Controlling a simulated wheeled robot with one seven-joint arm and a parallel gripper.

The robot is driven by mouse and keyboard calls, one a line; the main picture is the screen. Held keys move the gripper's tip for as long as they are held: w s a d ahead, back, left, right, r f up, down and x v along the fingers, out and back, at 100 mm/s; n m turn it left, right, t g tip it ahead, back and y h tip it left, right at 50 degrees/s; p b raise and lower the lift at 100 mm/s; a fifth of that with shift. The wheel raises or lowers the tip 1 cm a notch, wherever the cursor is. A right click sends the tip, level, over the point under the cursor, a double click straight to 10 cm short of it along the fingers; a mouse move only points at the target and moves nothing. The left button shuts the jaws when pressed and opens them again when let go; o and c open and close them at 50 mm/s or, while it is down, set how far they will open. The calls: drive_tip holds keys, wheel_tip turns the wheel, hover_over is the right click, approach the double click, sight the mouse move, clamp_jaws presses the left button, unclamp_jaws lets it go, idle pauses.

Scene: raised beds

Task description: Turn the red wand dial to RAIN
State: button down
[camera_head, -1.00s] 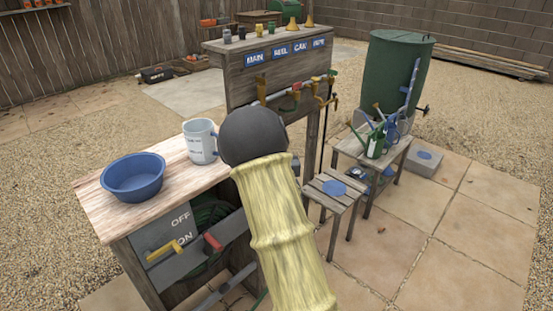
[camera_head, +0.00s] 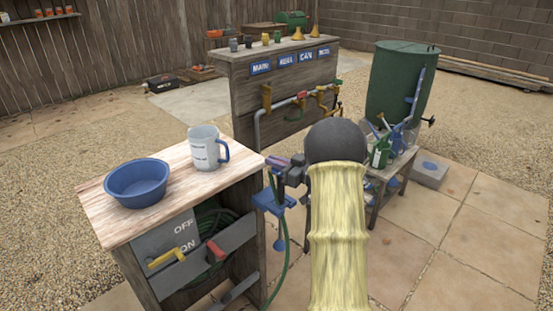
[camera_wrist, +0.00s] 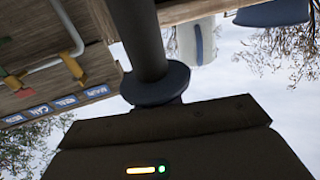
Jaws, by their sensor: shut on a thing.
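My gripper (camera_head: 281,174) is beside the right end of the wooden bench, shut at the wand's head. The wand (camera_head: 272,161) shows only as a small grey, blue and red bit there. The dial is mostly hidden by my jaws, and its marks, RAIN among them, cannot be read. A blue bracket (camera_head: 270,203) sits just below, with a green hose (camera_head: 284,262) hanging from it. In the wrist view a dark round shaft with a wide collar (camera_wrist: 155,84) rises right in front of my gripper's body. My fingertips are not clear in that view.
The bench top (camera_head: 170,215) holds a blue bowl (camera_head: 137,184) and a pale mug (camera_head: 204,150) near my gripper. Behind are a tap board (camera_head: 290,85) and a green barrel (camera_head: 396,85).

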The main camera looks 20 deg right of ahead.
drive_tip(key=n+g+y+p, duration=0.1)
drive_tip(key=n+g+y, duration=0.1)
drive_tip(key=n+g+y+p, duration=0.1)
drive_tip(key=g+y, duration=0.1)
drive_tip(key=n+g+y+p, duration=0.1)
drive_tip(key=n+g+y, duration=0.1)
drive_tip(key=shift+s+a+f+n, duration=0.1)
drive_tip(key=shift+s+a+n, duration=0.15)
drive_tip(key=shift+s+n, duration=0.05)
drive_tip(key=shift+s+a+f+n+g+y+p, duration=0.15)
drive_tip(key=shift+n+g+y+p, duration=0.3)
drive_tip(key=shift+n+g, duration=0.75)
drive_tip(key=shift+s+a+r+n+g+y+p, duration=0.1)
drive_tip(key=shift+s+n+g+y+p, duration=0.4)
drive_tip(key=shift+g, duration=1.2)
drive_tip(key=shift+w+n+g, duration=0.25)
drive_tip(key=shift+n+g, duration=0.05)
drive_tip(key=c, duration=1.5)
unclamp_jaws()
drive_tip(key=shift+c, duration=0.2)
drive_tip(key=shift+d+f, duration=0.1)
drive_tip(key=shift+d, duration=0.1)
